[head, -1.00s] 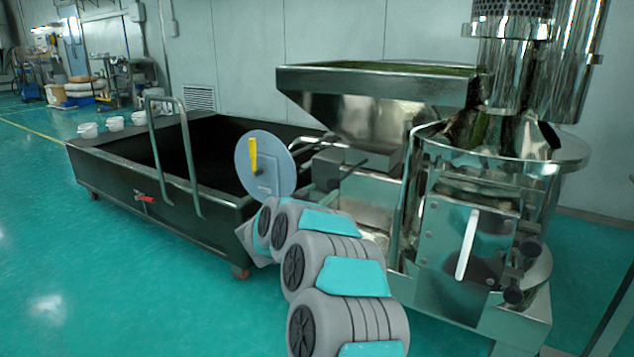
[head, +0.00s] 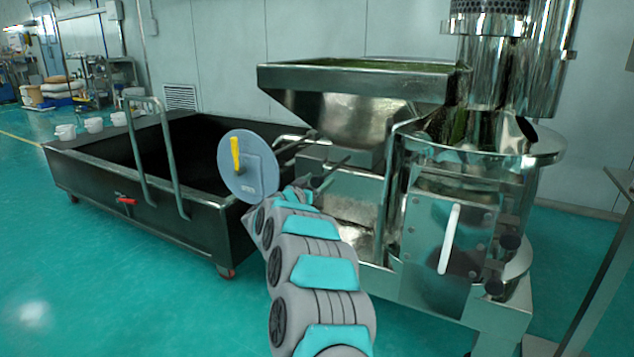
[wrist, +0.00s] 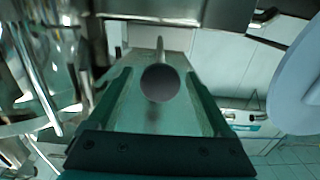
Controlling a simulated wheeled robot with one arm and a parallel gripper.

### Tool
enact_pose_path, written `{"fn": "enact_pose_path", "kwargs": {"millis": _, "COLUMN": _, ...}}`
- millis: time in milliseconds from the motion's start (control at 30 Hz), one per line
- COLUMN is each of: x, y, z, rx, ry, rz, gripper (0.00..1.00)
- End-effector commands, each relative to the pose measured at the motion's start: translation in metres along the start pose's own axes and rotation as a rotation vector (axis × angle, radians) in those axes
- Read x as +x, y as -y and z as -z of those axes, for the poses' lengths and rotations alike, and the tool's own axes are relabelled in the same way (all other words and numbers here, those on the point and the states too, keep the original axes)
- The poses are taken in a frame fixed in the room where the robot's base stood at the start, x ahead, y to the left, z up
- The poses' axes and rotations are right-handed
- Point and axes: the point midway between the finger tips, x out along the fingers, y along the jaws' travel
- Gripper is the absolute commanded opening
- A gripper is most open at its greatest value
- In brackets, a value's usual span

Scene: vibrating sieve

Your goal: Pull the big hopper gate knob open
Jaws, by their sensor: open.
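The big hopper (head: 350,85) is a shiny metal funnel in the middle of the head view. A thin rod (head: 334,172) sticks out below it toward my arm. In the wrist view, the dark round gate knob (wrist: 160,83) faces the camera, with its pale rod (wrist: 160,47) behind it. My gripper (wrist: 160,75) is open, with one finger on each side of the knob and a visible gap on both sides. I cannot tell how far the fingertips reach past it. In the head view my gripper is too small and covered to make out clearly.
A grey disc with a yellow handle (head: 238,158) stands close to my arm's end; a pale round edge (wrist: 299,85) fills the wrist view's right side. The dark wheeled bin (head: 110,190) lies left. The sieve machine with a white handle (head: 449,240) stands right.

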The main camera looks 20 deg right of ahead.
Motion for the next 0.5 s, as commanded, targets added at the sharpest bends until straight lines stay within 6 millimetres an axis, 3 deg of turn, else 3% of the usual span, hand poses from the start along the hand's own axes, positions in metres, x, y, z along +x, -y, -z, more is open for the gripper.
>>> {"fn": "enact_pose_path", "kwargs": {"millis": 67, "x": -0.0001, "y": 0.0, "z": 0.0002, "rx": 0.0, "ry": 0.0, "rz": 0.0, "gripper": 0.77}}
{"fn": "enact_pose_path", "kwargs": {"millis": 500, "x": -0.0002, "y": 0.0, "z": 0.0006, "rx": 0.001, "ry": -0.001, "rz": 0.0, "gripper": 0.28}}
